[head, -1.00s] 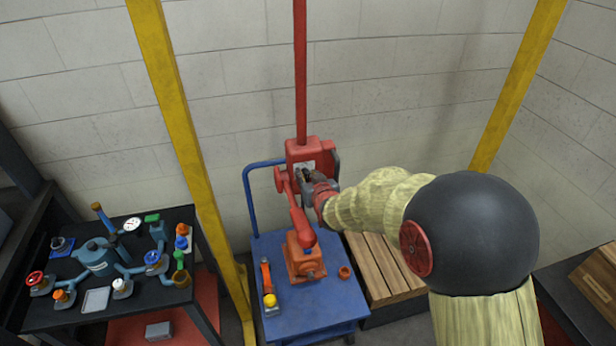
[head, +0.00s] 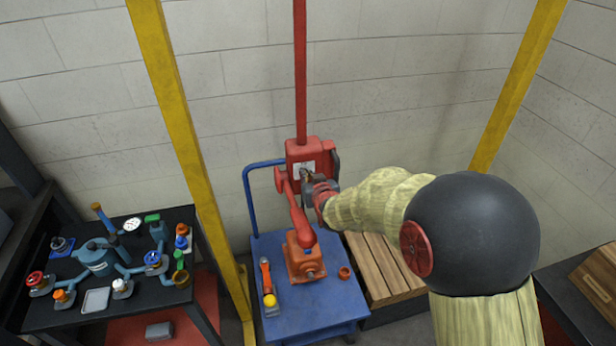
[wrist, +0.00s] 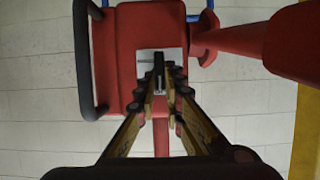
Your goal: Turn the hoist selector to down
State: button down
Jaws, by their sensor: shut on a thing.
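The red hoist body (head: 296,152) hangs on a red mast and carries a pale plate (head: 297,170) on its front. My gripper (head: 309,177) is at this plate, coming from the right. In the wrist view my gripper (wrist: 160,88) has its fingers closed in around the small grey selector lever (wrist: 158,62), which stands in front of the pale plate (wrist: 145,57). The lever lies upright in the wrist picture. The fingers hide its lower part, and no markings on the plate are readable.
A red arm reaches from the hoist down over an orange motor (head: 305,263) on the blue trolley (head: 330,300). A dark handle (wrist: 84,60) stands beside the hoist body. A black bench (head: 60,318) with several fittings is at left; yellow posts (head: 185,130) flank the hoist.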

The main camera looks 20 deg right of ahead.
jog(key=shift+d+f+m+t+y+p, duration=0.3)
jog(key=shift+m+t+y+p, duration=0.6)
jog(key=shift+m, duration=1.35)
jog(key=shift+d+f+m+t+y+p, duration=0.1)
jog(key=shift+d+f+m+y+p, duration=0.3)
jog(key=shift+m+y, duration=1.4)
jog(key=shift+d+f+m+t+y+p, duration=0.25)
jog(key=shift+m+t+y+p, duration=0.35)
jog(key=shift+m, duration=2.05)
jog(key=c, duration=1.9)
grip_release()
